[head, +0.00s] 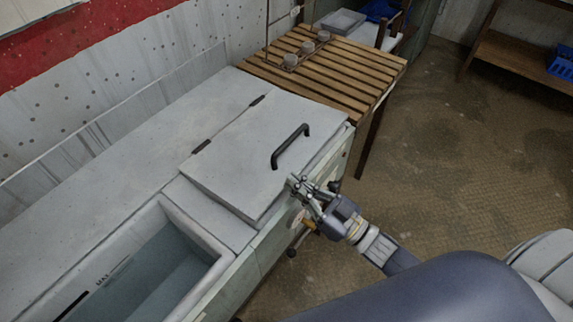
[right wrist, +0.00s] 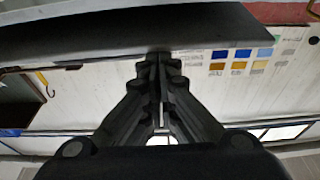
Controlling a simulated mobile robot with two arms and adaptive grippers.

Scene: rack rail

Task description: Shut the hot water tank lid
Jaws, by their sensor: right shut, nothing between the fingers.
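The hot water tank lid (head: 235,165) is a flat grey panel with a black bar handle (head: 290,147) and dark hinges along its back edge. It lies flat or nearly flat over the tank; I cannot tell if a small gap is left under its front edge. My right gripper (head: 297,186) is shut and empty at the lid's front edge, below the handle. I cannot tell if it touches the lid. In the right wrist view its closed fingers (right wrist: 158,75) point toward a dark slab edge, perhaps the lid. My left gripper is out of view.
An open basin (head: 203,235) with a MAX mark is at the lower left, next to the lid. A slatted wooden table (head: 340,70) with small cups stands beyond the tank. The floor (head: 440,165) to the right is clear. Colour patches (right wrist: 238,60) show on the wall.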

